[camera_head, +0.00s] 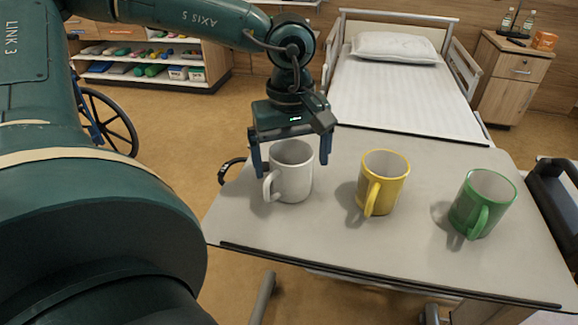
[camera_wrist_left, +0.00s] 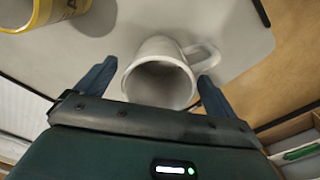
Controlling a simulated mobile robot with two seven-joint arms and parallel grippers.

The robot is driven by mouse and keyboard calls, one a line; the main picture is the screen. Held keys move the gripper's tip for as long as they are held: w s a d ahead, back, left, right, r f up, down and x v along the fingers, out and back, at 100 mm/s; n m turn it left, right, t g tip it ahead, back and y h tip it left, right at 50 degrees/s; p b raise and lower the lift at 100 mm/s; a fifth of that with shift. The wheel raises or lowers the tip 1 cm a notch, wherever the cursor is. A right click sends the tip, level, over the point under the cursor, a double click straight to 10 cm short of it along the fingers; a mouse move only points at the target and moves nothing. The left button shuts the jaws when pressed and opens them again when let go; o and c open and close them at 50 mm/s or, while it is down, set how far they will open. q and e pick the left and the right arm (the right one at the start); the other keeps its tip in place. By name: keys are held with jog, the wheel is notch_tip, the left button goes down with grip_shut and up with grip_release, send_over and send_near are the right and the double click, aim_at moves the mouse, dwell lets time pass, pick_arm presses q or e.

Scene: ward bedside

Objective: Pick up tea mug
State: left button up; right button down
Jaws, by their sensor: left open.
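Three mugs stand upright on the grey overbed table (camera_head: 330,235): a white mug (camera_head: 294,180) at the left, a yellow mug (camera_head: 381,187) in the middle and a green mug (camera_head: 482,208) at the right. I cannot tell from its look which one is the tea mug. My left gripper (camera_head: 291,164) is open at the white mug, one finger on each side. In the left wrist view the white mug (camera_wrist_left: 160,80) lies between the spread fingers, its handle close to the right finger. The yellow mug (camera_wrist_left: 42,12) shows at the top left. My right gripper is not in view.
A bed (camera_head: 400,95) stands behind the table, with a wooden bedside cabinet (camera_head: 514,75) at the back right. Shelves (camera_head: 150,60) and a wheelchair wheel (camera_head: 108,122) are at the left. The table's front strip is clear.

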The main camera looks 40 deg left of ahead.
pick_arm(q)
notch_tip(320, 180, down, 2)
jog(key=shift+f, duration=0.1)
jog(key=c, duration=1.2)
